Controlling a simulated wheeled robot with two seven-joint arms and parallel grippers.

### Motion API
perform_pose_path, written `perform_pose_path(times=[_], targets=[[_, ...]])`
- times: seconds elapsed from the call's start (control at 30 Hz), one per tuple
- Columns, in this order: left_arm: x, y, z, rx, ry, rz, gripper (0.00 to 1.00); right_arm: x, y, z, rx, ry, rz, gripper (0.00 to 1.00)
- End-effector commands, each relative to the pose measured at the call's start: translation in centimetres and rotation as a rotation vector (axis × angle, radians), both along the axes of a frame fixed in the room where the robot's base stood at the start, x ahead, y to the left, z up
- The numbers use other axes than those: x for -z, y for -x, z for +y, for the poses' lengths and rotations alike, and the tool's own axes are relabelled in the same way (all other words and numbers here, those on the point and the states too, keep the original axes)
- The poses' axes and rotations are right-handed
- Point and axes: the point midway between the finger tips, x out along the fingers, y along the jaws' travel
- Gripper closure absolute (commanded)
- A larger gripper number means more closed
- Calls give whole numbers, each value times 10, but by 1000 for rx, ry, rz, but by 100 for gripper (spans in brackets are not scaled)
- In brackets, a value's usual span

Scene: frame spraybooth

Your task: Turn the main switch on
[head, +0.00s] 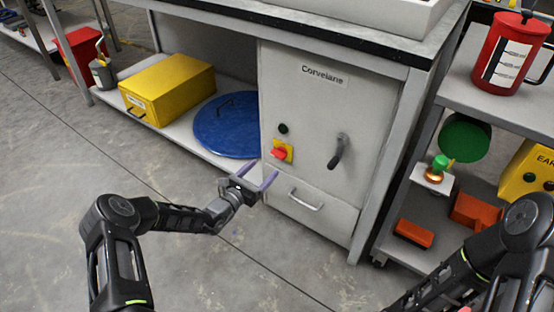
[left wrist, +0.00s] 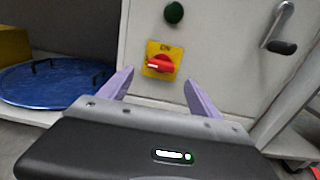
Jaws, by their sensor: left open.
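The main switch is a red rotary knob (head: 279,154) on a yellow plate (head: 289,150) on the front of a grey cabinet (head: 308,108) labelled "Corveiane". In the left wrist view the red knob (left wrist: 160,65) lies roughly crosswise, and the yellow plate (left wrist: 165,50) reads "ON" at its top. My left gripper (head: 257,178) is open and empty, just below and left of the switch. In the left wrist view its lilac fingers (left wrist: 158,85) point toward the plate from below, one on each side, apart from the knob. My right gripper is not visible; only part of my right arm shows.
A dark green round button or lamp (head: 283,128) sits above the switch. A dark lever handle (head: 338,150) is to its right, and a drawer handle (head: 306,200) is below. A blue round lid (head: 228,124) and yellow box (head: 167,88) are on the shelf at left. Floor in front is clear.

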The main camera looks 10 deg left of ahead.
Motion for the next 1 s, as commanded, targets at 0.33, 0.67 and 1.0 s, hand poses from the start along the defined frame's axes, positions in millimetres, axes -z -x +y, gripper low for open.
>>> perform_pose_path(times=[0.33, 0.67, 1.0], targets=[[3, -28, -14, 5, -1, -3, 27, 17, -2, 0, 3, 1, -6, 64], [2, -69, -29, 4, -1, 1, 27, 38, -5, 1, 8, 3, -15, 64], [0, -72, -30, 4, -2, 1, 28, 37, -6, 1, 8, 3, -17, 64]])
